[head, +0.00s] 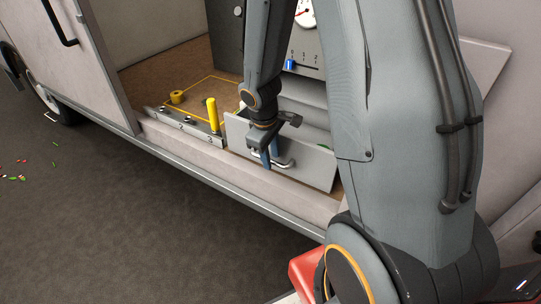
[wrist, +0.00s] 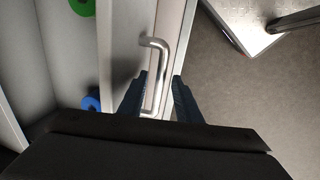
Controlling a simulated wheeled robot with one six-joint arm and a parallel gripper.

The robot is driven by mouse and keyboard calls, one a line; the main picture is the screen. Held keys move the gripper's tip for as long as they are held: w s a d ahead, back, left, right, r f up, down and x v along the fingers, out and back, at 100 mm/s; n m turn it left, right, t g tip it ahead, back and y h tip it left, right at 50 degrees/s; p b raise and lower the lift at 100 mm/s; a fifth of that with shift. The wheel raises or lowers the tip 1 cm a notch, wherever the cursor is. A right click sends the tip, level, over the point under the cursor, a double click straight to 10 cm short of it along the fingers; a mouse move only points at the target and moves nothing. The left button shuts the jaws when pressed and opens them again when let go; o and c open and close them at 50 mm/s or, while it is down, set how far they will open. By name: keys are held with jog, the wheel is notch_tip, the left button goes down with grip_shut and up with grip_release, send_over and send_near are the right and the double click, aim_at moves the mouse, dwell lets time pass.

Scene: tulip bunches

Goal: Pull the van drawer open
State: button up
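The van drawer (head: 312,166) has a pale grey front and stands partly pulled out of the cabinet, with its inside showing behind the front. Its silver bar handle (head: 286,161) also shows in the wrist view (wrist: 162,60), fixed to the outer face of the front. My gripper (head: 271,160) is at the handle, pointing down. In the wrist view its two dark fingers (wrist: 160,80) are apart, one on each side of the handle bar, with narrow gaps visible.
Inside the drawer are a green ring (wrist: 83,5) and a blue ring (wrist: 91,103). The van's sill (head: 205,160) runs below; dark ground lies open in front.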

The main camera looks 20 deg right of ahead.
notch_tip(320, 180, up, 8)
jog(key=a+p, duration=0.1)
jog(key=shift+s+f, duration=0.15)
jog(key=shift+s, duration=0.25)
dwell(0.5)
jog(key=s+a+r+m+y, duration=0.1)
jog(key=s+a+r+m, duration=0.1)
jog(key=s, duration=0.5)
jog(key=s+a+r+m+g, duration=0.1)
jog(key=s+a+r+m, duration=0.2)
jog(key=s+m, duration=0.2)
jog(key=shift+s+a+r+y, duration=0.2)
jog(key=shift+s+r+y, duration=0.2)
jog(key=shift+s, duration=0.75)
